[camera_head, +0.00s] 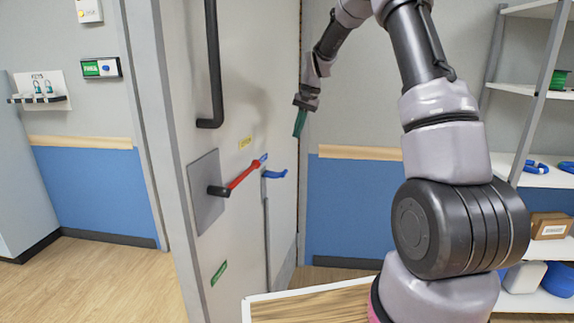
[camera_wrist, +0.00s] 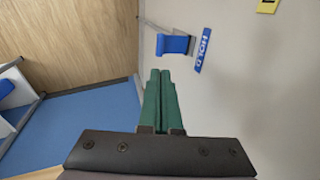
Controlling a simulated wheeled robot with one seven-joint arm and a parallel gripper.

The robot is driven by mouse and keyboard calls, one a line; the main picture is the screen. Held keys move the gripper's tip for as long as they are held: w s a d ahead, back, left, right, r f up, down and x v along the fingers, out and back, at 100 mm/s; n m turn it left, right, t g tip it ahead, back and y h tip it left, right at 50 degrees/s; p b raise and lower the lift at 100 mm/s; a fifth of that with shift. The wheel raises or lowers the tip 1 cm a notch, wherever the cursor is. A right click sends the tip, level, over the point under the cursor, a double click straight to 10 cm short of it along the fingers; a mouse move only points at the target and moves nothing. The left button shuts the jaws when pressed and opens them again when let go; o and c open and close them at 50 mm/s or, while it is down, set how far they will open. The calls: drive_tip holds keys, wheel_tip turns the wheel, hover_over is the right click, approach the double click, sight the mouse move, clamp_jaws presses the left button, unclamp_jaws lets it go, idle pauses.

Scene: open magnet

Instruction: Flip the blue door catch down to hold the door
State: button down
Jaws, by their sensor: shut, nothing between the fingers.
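The blue door catch (camera_head: 275,173) sticks out near the right edge of the grey door, just right of the red lever's end. In the wrist view the blue catch (camera_wrist: 173,44) sits on a grey mount beside a blue HOLD label (camera_wrist: 203,50). My gripper (camera_head: 299,124) has green fingers that point down, above and to the right of the catch. In the wrist view my gripper (camera_wrist: 161,75) has its fingers together and empty, with a visible gap to the catch.
The door (camera_head: 230,90) carries a black bar handle (camera_head: 213,70) and a red lever (camera_head: 243,176) on a grey plate. A wooden-topped surface (camera_head: 310,305) lies below my arm. Shelves (camera_head: 540,88) with several items stand at the right. Floor at the left is clear.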

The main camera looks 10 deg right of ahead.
sight(285, 171)
drive_tip(key=shift+f, duration=0.1)
drive_tip(key=x, duration=1.3)
drive_tip(key=shift+a+f, duration=0.15)
drive_tip(key=shift+f, duration=0.2)
drive_tip(key=shift+f, duration=0.1)
